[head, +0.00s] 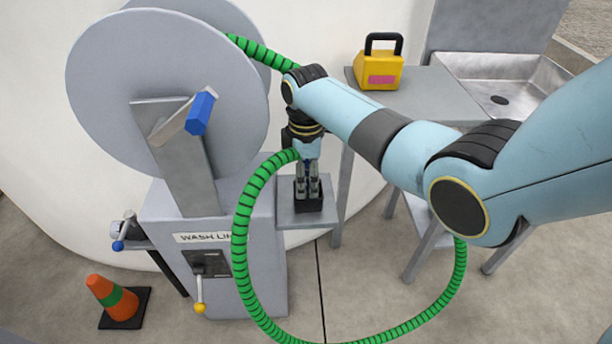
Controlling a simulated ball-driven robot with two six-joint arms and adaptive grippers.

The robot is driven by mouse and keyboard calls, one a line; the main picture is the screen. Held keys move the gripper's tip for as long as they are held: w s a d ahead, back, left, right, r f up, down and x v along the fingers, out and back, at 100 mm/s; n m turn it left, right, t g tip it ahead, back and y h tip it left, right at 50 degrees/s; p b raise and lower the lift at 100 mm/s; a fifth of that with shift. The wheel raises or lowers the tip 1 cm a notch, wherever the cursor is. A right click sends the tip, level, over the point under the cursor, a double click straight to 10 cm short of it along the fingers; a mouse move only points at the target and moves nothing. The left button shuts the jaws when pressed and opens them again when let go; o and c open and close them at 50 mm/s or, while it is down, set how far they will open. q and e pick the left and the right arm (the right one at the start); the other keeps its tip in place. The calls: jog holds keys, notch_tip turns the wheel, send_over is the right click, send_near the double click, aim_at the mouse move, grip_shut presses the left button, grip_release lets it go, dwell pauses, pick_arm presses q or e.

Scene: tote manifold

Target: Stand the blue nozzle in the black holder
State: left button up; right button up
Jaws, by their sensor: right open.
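The black holder (308,204) sits on a small grey shelf beside the grey hose-reel cabinet. My right gripper (307,186) points down just above the holder, with its fingers open and their tips close to the holder's top. A little dark blue, which looks like the blue nozzle (307,164), shows between the fingers below the wrist. The green hose (240,235) runs up to this spot. The nozzle is mostly hidden by the gripper, so I cannot tell how far it sits in the holder. My left gripper is not in view.
The reel (120,90) has a crank with a blue handle (200,113). The hose loops over the floor. A yellow case (378,73) stands on the grey table by a sink (500,85). An orange cone (113,296) stands at lower left. A yellow-knobbed lever (199,290) projects from the cabinet.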

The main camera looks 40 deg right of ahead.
notch_tip(320, 180, up, 12)
jog(key=p, duration=0.3)
jog(key=shift+r, duration=0.15)
dwell(0.4)
